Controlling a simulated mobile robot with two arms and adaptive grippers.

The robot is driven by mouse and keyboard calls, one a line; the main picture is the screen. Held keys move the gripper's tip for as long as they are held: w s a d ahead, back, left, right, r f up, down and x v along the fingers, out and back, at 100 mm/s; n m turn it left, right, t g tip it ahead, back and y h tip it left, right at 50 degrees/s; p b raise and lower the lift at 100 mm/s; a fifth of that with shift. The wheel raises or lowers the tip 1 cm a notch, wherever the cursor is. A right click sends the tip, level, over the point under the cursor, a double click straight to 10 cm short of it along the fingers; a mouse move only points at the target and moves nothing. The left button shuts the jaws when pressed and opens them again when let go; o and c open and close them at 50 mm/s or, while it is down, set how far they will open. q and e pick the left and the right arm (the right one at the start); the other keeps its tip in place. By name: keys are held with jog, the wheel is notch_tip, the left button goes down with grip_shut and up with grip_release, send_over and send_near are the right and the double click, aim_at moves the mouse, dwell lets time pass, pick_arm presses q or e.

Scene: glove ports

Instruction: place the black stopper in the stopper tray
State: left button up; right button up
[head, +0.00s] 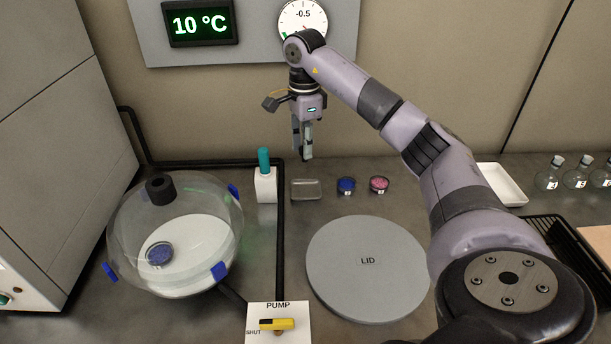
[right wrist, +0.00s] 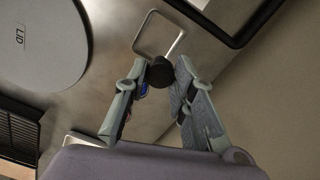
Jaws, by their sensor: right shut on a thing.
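My right gripper (head: 303,148) is shut on a small black stopper (right wrist: 160,71), held between its fingertips above the bench. In the head view the stopper (head: 306,158) shows as a dark tip under the fingers. The stopper tray appears to be the small shallow, clear-grey tray (head: 305,190) on the bench, below the gripper in the picture. It also shows as a pale-rimmed frame in the right wrist view (right wrist: 177,44), just beyond the stopper. The stopper is apart from the tray. My left gripper is not in view.
A clear round vessel (head: 120,225) with a black piece on top (head: 160,190) stands left. A white holder with a teal handle (head: 265,185) is beside the tray. A grey lid (head: 366,285) lies in front.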

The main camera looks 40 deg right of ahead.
notch_tip(320, 180, down, 10)
jog(key=shift+s+r, duration=0.1)
dwell(0.4)
jog(key=shift+f, duration=0.2)
jog(key=o, duration=0.7)
jog(key=shift+o, duration=0.2)
notch_tip(320, 180, up, 12)
jog(key=shift+r, duration=0.2)
